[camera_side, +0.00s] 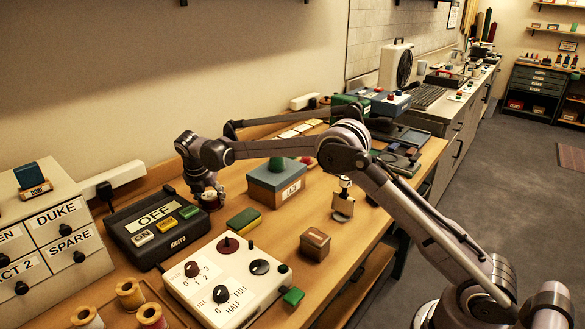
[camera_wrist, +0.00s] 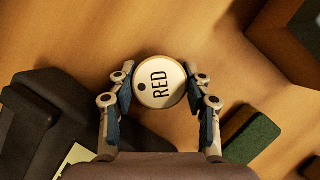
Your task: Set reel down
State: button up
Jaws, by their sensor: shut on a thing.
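In the side view my gripper (camera_side: 208,195) is low over the wooden table, just right of the black OFF box. The reel is mostly hidden by the fingers there, and I cannot tell whether its base touches the table.
The black OFF box (camera_side: 124,228) is close on the left. A green-topped block (camera_side: 243,219) and a blue-lidded box (camera_side: 279,182) stand to the right. A white knob panel (camera_side: 226,276) lies in front. Several thread reels (camera_side: 130,294) stand in a tray at lower left.

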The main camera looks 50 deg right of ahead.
jog(key=shift+f, duration=0.15)
jog(key=o, duration=1.2)
jog(key=shift+c, duration=0.2)
jog(key=v, duration=1.2)
jog(key=s+d+r+m+t+y, duration=0.1)
jog(key=s+d+r+m, duration=0.1)
jog(key=s+r+m, duration=0.5)
jog(key=s+d+f+m+t+y, duration=0.1)
jog(key=s+f+m, duration=0.1)
jog(key=s+m, duration=0.4)
jog(key=s+f+m+t, duration=0.1)
jog(key=s+f+m, duration=0.2)
jog(key=s, duration=0.9)
jog(key=s+d+f+m+t+y, duration=0.1)
jog(key=s+f+m, duration=0.2)
jog(key=s+m, duration=0.6)
jog(key=shift+s+d+f+t+y, duration=0.25)
jog(key=shift+s+d+t+y, duration=0.1)
jog(key=shift+s, duration=0.25)
